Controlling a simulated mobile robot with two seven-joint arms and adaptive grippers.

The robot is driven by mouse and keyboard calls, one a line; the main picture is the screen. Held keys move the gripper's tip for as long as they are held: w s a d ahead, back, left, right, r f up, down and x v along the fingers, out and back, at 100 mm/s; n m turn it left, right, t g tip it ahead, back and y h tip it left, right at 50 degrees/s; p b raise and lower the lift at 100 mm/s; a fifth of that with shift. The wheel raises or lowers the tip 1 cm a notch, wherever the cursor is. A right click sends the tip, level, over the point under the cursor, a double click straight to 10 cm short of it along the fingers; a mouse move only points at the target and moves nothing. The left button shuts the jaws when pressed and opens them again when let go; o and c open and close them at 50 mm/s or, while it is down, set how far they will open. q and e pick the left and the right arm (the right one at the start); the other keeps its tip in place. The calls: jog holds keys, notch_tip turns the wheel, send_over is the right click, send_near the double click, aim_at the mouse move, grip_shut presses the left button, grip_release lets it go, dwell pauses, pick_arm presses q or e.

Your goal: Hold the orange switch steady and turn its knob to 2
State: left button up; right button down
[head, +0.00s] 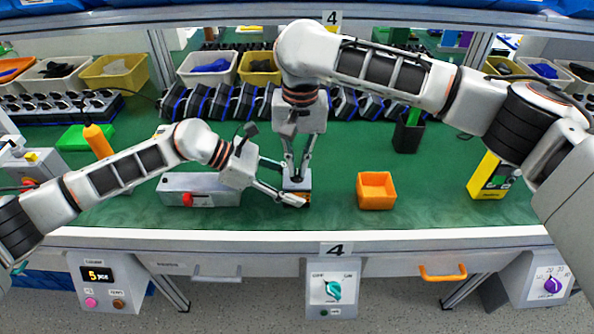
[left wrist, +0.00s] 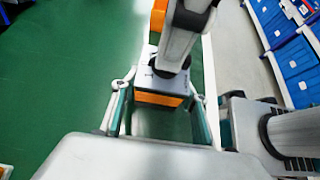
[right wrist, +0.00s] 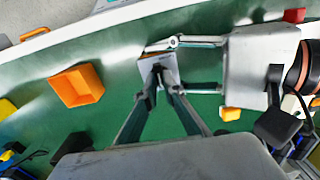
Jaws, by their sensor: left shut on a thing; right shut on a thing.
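The orange switch (head: 297,184) is a small box with a grey top and orange lower part, near the front of the green table. It also shows in the left wrist view (left wrist: 158,98) and right wrist view (right wrist: 158,64). My left gripper (head: 290,187) reaches in from the left and is shut on the box, one finger on each side. My right gripper (head: 296,177) points down from above and is shut on the knob at the top of the box. The knob and its marks are hidden by the right fingertips, so its setting cannot be read.
An orange open bin (head: 376,191) stands to the right of the switch. A grey box with a red knob (head: 200,189) lies to the left, under my left arm. A yellow device (head: 488,177) stands further right. The table's front edge (head: 300,236) is close.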

aim_at(298, 171)
pick_arm(q)
jog(key=shift+f, duration=0.2)
pick_arm(e)
jog(key=m, duration=0.8)
jog(key=c, duration=2.2)
grip_release()
jog(key=shift+m, duration=0.3)
jog(key=shift+o, duration=0.2)
jog(key=shift+r, duration=2.5)
pick_arm(q)
jog(key=o, duration=1.2)
jog(key=shift+r, duration=0.1)
